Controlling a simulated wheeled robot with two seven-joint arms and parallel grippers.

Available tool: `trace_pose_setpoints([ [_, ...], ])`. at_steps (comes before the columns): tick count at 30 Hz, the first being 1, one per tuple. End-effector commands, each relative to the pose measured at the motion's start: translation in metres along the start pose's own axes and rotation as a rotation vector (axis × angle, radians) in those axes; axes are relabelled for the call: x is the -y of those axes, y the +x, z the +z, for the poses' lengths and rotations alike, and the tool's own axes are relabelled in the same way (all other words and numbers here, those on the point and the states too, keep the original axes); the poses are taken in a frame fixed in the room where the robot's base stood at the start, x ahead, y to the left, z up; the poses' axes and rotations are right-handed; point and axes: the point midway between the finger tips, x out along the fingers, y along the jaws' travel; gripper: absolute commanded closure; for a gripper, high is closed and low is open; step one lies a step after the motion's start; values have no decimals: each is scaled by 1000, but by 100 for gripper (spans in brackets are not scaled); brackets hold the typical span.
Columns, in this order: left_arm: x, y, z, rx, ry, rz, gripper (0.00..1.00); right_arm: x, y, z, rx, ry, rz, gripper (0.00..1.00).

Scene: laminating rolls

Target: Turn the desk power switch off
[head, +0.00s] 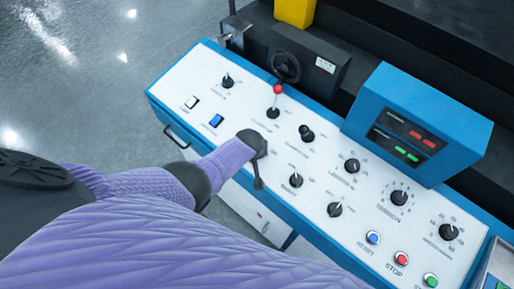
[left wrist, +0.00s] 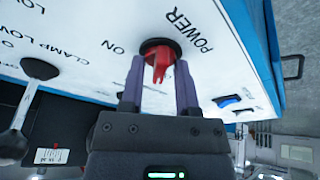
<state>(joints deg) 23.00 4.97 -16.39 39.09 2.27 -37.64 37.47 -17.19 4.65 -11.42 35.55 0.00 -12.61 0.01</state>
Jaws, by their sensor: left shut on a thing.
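The desk power switch (left wrist: 157,62) is a red knob on a round black base, under the printed word POWER in the left wrist view. The word ON is printed to its left there. My left gripper (left wrist: 158,88) has its two fingers around the red knob, one on each side, and is shut on it. In the head view my left gripper (head: 253,146) is over the white panel (head: 330,140), left of its middle, and hides the switch. Whether the switch points to ON or off cannot be told. My right gripper is not in view.
A blue rocker (head: 216,121) and a white rocker (head: 192,102) are left of the gripper. A red-ball lever (head: 277,90) stands above it. Several black dials, coloured buttons (head: 401,258) and a blue display box (head: 415,120) are to the right. Open floor (head: 90,90) lies left.

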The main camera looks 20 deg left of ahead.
Motion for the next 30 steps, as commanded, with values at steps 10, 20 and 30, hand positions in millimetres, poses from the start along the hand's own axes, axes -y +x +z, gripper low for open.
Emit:
trace_pose_setpoints([
  [10, -1, 0, -1, -2, -108, -28, 100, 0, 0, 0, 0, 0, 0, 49],
  [20, -1, 0, -1, -3, -122, -33, 100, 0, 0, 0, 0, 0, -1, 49],
  [30, -1, 0, -1, -2, -122, -33, 49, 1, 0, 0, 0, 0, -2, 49],
])
